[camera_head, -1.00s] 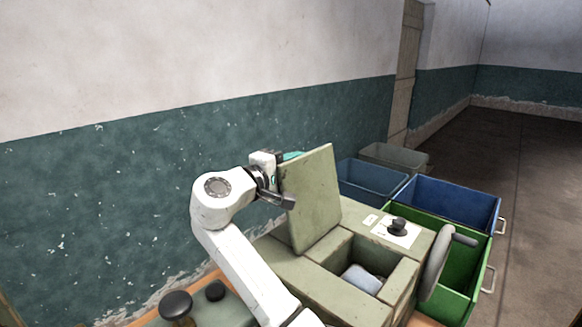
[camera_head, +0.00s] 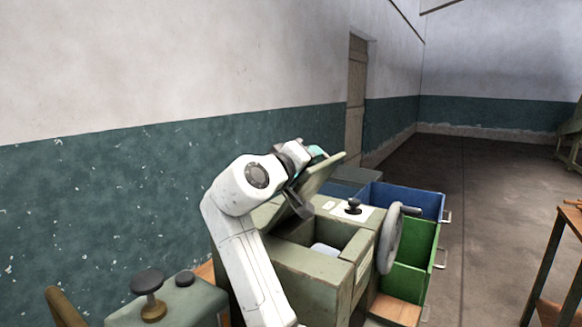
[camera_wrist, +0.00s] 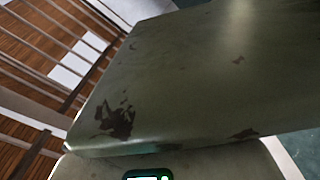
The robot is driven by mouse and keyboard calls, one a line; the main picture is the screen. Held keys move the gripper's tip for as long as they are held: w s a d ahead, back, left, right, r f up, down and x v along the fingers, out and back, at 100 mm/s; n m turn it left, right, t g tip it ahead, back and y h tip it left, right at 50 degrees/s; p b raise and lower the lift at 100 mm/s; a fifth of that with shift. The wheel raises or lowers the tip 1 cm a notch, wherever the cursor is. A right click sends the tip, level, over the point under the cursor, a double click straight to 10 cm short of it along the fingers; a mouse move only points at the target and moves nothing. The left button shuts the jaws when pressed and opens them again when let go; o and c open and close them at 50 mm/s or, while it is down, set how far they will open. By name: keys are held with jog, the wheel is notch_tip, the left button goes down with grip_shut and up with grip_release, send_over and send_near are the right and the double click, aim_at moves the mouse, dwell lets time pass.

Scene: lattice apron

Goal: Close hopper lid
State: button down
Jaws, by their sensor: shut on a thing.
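The hopper lid (camera_head: 324,176) is a worn olive-green plate. It is tilted over the hopper (camera_head: 315,264), hinged side low, with its free edge raised. The square opening still shows, with a pale bluish block (camera_head: 323,249) inside. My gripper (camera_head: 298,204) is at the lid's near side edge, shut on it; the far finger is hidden. In the wrist view the lid (camera_wrist: 205,75) fills most of the picture, with dark worn patches, just beyond the gripper body.
Blue (camera_head: 410,200) and green (camera_head: 413,252) bins stand beyond. A wooden table (camera_head: 545,265) is far right, with open floor between.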

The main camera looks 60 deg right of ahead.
aim_at(300, 185)
jog(key=s+f+m+b, duration=0.5)
jog(key=s+f+b, duration=0.1)
jog(key=s, duration=0.2)
jog(key=shift+f+b, duration=0.25)
jog(key=shift+b, duration=0.1)
jog(key=c, duration=1.2)
grip_release()
jog(key=shift+o, duration=0.2)
jog(key=a+b, duration=0.1)
jog(key=a, duration=0.9)
jog(key=shift+s+a, duration=0.2)
jog(key=shift+a, duration=0.15)
